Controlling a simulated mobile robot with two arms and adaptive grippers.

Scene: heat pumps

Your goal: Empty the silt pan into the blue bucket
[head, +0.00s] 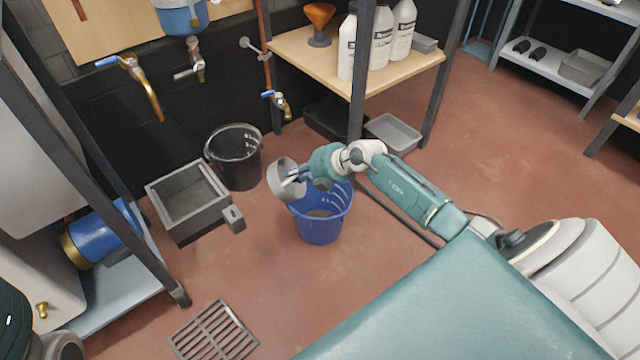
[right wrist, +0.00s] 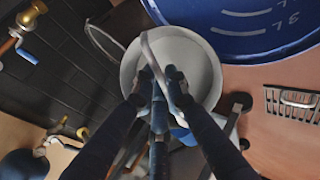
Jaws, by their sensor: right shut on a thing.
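The silt pan (head: 278,181), a round grey pan, is held tilted above the left rim of the blue bucket (head: 322,230). My right gripper (head: 299,175) is shut on the pan's handle. In the right wrist view my right gripper (right wrist: 160,78) closes on the thin handle across the pan's mouth. The silt pan (right wrist: 200,62) looks pale and bare in the part of its inside that shows; the fingers hide some of it. The blue bucket (right wrist: 245,35) is beside it at the top right. A greyish patch shows low inside the bucket in the head view. My left gripper is not in view.
A black bucket (head: 235,165) and a grey open box (head: 160,209) stand left of the blue bucket. A floor grate (head: 213,335) lies at front. A wooden-topped bench (head: 330,65) is behind, with a grey tray (head: 394,134) below. Floor in front of the bucket is clear.

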